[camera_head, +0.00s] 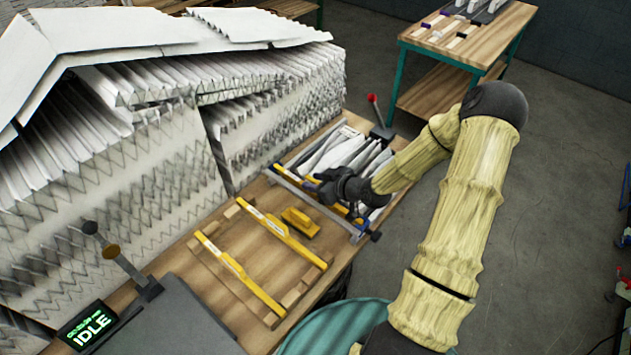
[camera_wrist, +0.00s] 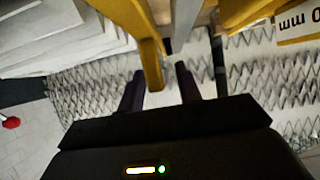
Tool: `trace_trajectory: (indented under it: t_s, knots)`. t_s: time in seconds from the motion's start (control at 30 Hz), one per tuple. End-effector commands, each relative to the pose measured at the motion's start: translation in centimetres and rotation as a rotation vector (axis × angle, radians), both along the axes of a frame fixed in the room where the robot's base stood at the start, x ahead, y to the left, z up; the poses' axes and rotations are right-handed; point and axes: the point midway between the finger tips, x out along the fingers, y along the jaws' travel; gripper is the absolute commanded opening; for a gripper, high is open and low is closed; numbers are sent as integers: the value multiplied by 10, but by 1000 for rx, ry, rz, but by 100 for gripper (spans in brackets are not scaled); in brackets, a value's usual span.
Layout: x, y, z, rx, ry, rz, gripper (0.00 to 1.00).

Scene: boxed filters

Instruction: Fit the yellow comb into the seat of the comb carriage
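My gripper (camera_wrist: 160,80) has its two dark fingers apart, with a pale gap between them. In the wrist view a yellow bar (camera_wrist: 140,35) comes down from the top, its lower end close to the left finger; I cannot tell whether they touch. In the head view my gripper (camera_head: 326,187) is low over the blue-edged frame at the right end of the bench, which looks like the comb carriage (camera_head: 318,208). Yellow shows on this frame beside my gripper, partly hidden by it. The comb seat cannot be made out.
Two long yellow bars (camera_head: 240,273) lie on a wooden rack (camera_head: 203,258), with a short yellow block (camera_head: 300,222) beside them. A large white pleated stack (camera_head: 110,180) fills the left and back. A labelled yellow piece (camera_wrist: 290,25) is at upper right in the wrist view.

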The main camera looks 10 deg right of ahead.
Motion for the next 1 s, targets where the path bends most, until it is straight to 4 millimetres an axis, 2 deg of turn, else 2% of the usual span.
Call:
trace_trajectory:
  t_s: [0.17, 0.73, 1.0]
  knots:
    - [-5, -6, 6, -1, -1, -3, 34]
    - [-74, -55, 53, -2, -2, -3, 34]
    - [-85, -62, 60, 0, 0, 0, 34]
